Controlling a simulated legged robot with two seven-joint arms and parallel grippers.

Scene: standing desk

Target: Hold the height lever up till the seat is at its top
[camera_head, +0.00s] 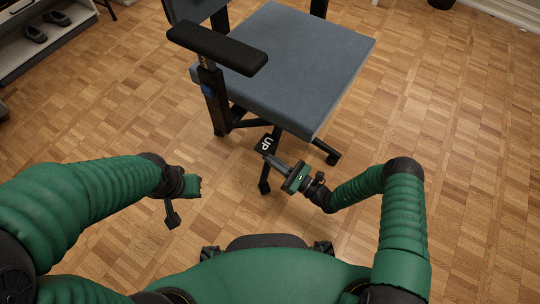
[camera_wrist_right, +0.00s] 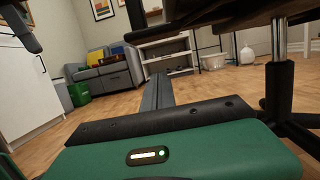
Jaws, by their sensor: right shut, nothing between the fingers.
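The office chair has a blue-grey seat (camera_head: 290,60). Its black height lever (camera_head: 260,148), marked "UP" in white, sticks out from under the seat's near side in the head view. My right gripper (camera_head: 270,157) is shut and empty, its fingertips at the lever's near end; I cannot tell whether they touch it. In the right wrist view its fingers (camera_wrist_right: 158,92) point forward under the dark seat underside (camera_wrist_right: 215,14), with the shiny gas column (camera_wrist_right: 279,40) to the right. My left gripper (camera_head: 172,215) hangs to the left, away from the chair; its opening is unclear.
A black armrest (camera_head: 217,46) overhangs the seat's left side. The chair's dark base legs (camera_head: 325,151) spread on the parquet floor. A shelf with shoes (camera_head: 45,25) stands at the far left. The floor right of the chair is clear.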

